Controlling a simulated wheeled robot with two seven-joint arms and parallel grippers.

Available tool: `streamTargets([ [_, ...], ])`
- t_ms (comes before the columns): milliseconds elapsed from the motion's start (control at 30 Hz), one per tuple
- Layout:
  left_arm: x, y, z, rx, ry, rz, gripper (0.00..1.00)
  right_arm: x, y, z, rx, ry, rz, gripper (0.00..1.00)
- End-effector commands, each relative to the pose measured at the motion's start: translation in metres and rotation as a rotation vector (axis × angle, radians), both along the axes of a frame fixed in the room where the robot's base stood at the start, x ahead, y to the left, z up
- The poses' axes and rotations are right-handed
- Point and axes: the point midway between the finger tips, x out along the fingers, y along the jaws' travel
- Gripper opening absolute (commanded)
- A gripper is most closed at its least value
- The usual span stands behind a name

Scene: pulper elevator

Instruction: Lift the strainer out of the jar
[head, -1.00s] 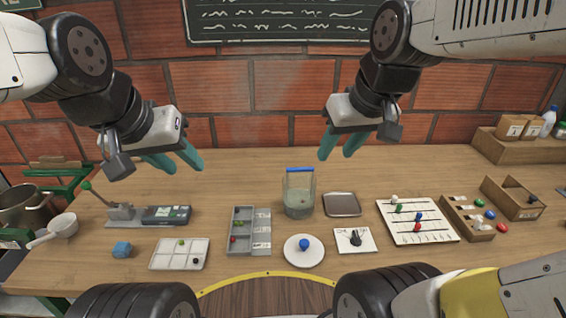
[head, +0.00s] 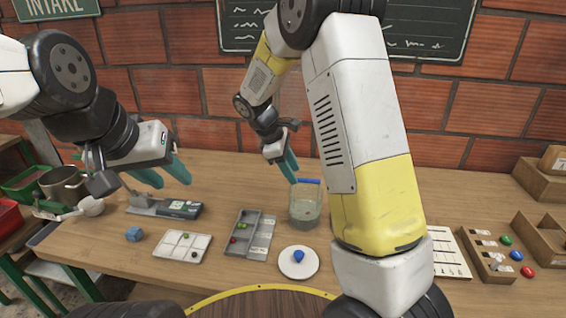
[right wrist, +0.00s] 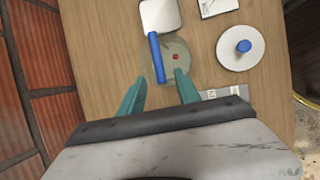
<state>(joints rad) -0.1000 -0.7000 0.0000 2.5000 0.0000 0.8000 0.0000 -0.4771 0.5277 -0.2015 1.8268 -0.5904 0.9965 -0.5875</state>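The glass jar (head: 305,210) stands on the table and holds cloudy greenish liquid. The strainer's blue handle (head: 308,181) spans its top; the rest of the strainer is hard to make out. In the right wrist view the handle (right wrist: 155,50) runs along one side of the jar (right wrist: 178,55), and a small red thing shows inside. My right gripper (head: 288,168) is open at the handle's left end. In its wrist view the handle's near end lies between the fingertips (right wrist: 159,78); contact cannot be told. My left gripper (head: 167,172) is open and empty, above the table's left part.
A white plate with a blue knob (head: 298,262) is in front of the jar. A grey sectioned tray (head: 243,248) and a white tray (head: 170,246) lie to its left. My right arm hides the area right of the jar. Wooden boxes (head: 548,240) stand far right.

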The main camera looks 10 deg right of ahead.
Motion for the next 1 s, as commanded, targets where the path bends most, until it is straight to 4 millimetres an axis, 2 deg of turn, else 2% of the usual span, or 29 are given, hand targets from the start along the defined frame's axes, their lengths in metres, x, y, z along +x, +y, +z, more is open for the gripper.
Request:
streamTargets([
  [433,0.000,0.000,0.000,0.000,0.000,0.000,0.39,0.003,-0.027,-0.056,0.000,0.003,-0.005,0.40],
  [600,0.000,0.000,0.000,0.000,0.000,0.000,0.39,0.004,-0.031,-0.066,0.001,0.001,-0.004,0.40],
  [867,0.000,0.000,0.000,0.000,0.000,0.000,0.39,0.004,-0.032,-0.067,0.002,0.000,-0.004,0.40],
  [1000,0.000,0.000,0.000,0.000,0.000,0.000,0.39,0.004,-0.032,-0.067,0.002,0.000,-0.004,0.16],
])
